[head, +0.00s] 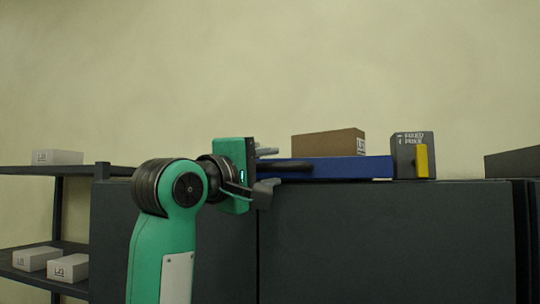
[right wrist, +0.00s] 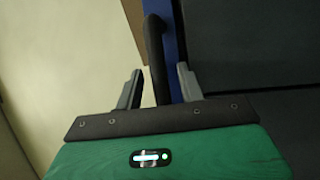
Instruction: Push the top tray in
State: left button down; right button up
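The blue tray (head: 340,168) lies on top of the dark cabinet in the head view. A black bar handle (head: 291,166) is at its left end. My right gripper (head: 267,171) is at that handle. In the right wrist view the handle (right wrist: 154,55) runs up between the two fingers of the gripper (right wrist: 157,88), and the fingers stand apart with gaps on both sides. The blue tray edge (right wrist: 170,60) shows beside the handle. My left gripper is not in view.
A brown box (head: 328,143) sits on or behind the tray. The dark cabinet (head: 380,240) fills the space below. A shelf (head: 20,170) with white boxes stands at left.

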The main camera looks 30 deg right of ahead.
jog(key=shift+w+d, duration=0.15)
jog(key=shift+d, duration=0.3)
jog(key=shift+a, duration=0.1)
jog(key=shift+c, duration=0.5)
grip_shut()
jog(key=shift+w+d+r, duration=0.1)
jog(key=shift+w+d, duration=1.15)
jog(key=shift+d, duration=0.2)
jog(key=shift+s+a, duration=0.1)
jog(key=shift+c, duration=0.8)
grip_release()
jog(key=shift+o, duration=1.3)
